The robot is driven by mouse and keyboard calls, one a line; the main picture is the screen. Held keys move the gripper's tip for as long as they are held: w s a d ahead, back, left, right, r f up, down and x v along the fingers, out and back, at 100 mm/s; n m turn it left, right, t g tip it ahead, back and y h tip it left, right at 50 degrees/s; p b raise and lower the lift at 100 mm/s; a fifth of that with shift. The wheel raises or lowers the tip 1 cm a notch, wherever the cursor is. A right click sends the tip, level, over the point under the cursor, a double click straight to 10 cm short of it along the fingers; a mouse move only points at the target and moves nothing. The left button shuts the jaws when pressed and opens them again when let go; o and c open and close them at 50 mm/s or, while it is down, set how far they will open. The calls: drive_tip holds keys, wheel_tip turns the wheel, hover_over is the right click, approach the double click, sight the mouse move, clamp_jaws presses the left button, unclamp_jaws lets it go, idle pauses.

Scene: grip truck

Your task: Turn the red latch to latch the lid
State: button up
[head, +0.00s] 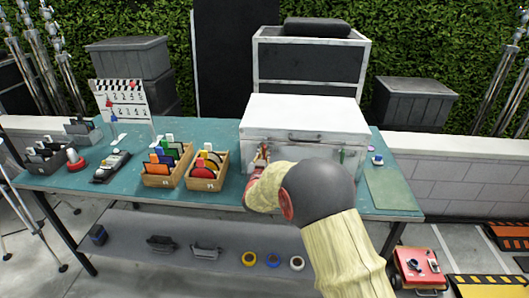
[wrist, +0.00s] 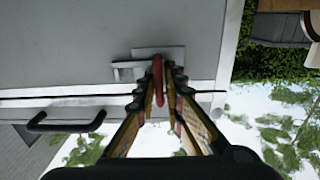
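The white case (head: 262,128) stands on the teal table with its lid (head: 300,108) down. In the wrist view, the red latch (wrist: 158,78) points roughly across the seam from a grey metal plate (wrist: 158,52). My gripper (wrist: 158,84) is at the latch, with its fingertips close on both sides of it and seemingly pressed on it. In the head view, my gripper (head: 262,160) is at the left part of the case's front, and my arm hides the lower front. A green latch (head: 341,156) is at the right of the front.
The case's black handle (head: 306,137) is between the latches; it also shows in the wrist view (wrist: 66,121).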

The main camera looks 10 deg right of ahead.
drive_tip(key=shift+d, duration=0.1)
clamp_jaws()
drive_tip(key=shift+n+p, duration=0.35)
drive_tip(key=shift+n, duration=0.05)
drive_tip(key=n+p, duration=0.2)
drive_tip(key=shift+r+n, duration=0.1)
drive_tip(key=shift+n, duration=0.2)
drive_tip(key=n+p, duration=0.4)
drive_tip(key=n, duration=0.1)
drive_tip(key=shift+a+n, duration=0.2)
drive_tip(key=shift+n, duration=0.1)
drive_tip(key=n+p, duration=0.2)
drive_tip(key=n, duration=0.2)
drive_tip(key=shift+w+p, duration=0.1)
drive_tip(key=shift+p, duration=0.2)
drive_tip(key=shift+a+f+n+p, duration=0.15)
drive_tip(key=shift+n+p, duration=0.35)
drive_tip(key=shift+n, duration=0.7)
drive_tip(key=shift+f+n+p, duration=0.15)
drive_tip(key=shift+n+p, duration=0.35)
drive_tip(key=shift+n, duration=0.7)
drive_tip(key=o, duration=0.5)
unclamp_jaws()
drive_tip(key=shift+f, duration=0.1)
